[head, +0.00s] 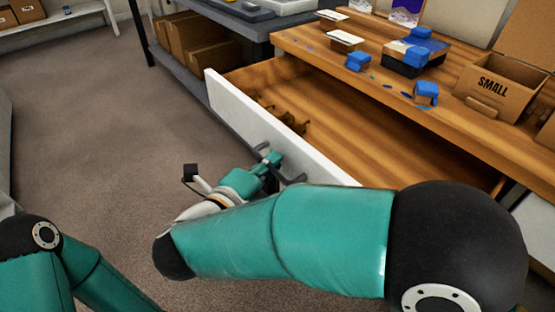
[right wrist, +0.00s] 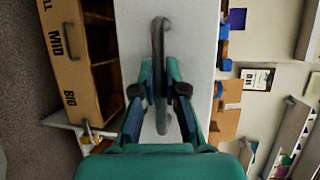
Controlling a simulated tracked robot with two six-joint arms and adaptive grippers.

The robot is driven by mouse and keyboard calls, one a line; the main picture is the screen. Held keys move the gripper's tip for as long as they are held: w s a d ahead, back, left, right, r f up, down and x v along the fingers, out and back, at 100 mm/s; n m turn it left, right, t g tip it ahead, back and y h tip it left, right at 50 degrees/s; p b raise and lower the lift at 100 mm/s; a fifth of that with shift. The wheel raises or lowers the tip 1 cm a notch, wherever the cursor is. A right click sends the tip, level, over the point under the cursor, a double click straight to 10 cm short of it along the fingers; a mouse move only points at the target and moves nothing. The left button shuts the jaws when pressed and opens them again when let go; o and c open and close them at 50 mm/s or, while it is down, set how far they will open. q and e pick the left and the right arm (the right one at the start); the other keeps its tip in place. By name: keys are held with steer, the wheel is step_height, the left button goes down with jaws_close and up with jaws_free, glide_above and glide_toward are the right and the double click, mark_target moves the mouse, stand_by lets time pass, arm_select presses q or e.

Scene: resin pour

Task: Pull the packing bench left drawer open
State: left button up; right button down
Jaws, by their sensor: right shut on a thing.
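The packing bench drawer (head: 237,113) stands pulled out from under the wooden bench top (head: 345,52), its white front panel facing my right arm. Its wooden inside shows, with a few small brown items (head: 292,126) near the front. My right gripper (head: 272,166) is at the outer face of the front panel, shut on the dark bar handle (head: 294,180). In the right wrist view the handle (right wrist: 161,45) runs between the two fingers (right wrist: 160,92), before the white front (right wrist: 195,50). My left arm shows at the lower left; its gripper is outside the view.
On the bench top are blue items (head: 358,62), a dark box with a blue top (head: 413,57) and a carton marked SMALL (head: 497,84). A grey shelf unit (head: 215,25) with cartons (head: 190,42) stands behind the drawer. The carpet (head: 90,120) at left is clear.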

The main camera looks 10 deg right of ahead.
steer(key=shift+w+a, duration=0.1)
steer(key=c, duration=1.2)
jaws_free()
steer(key=shift+f, duration=0.1)
steer(key=v, duration=0.8)
steer(key=shift+a, duration=0.15)
steer(key=x, duration=0.7)
steer(key=shift+w+d+f, duration=0.1)
steer(key=shift+w+d, duration=0.05)
steer(key=shift+d, duration=0.3)
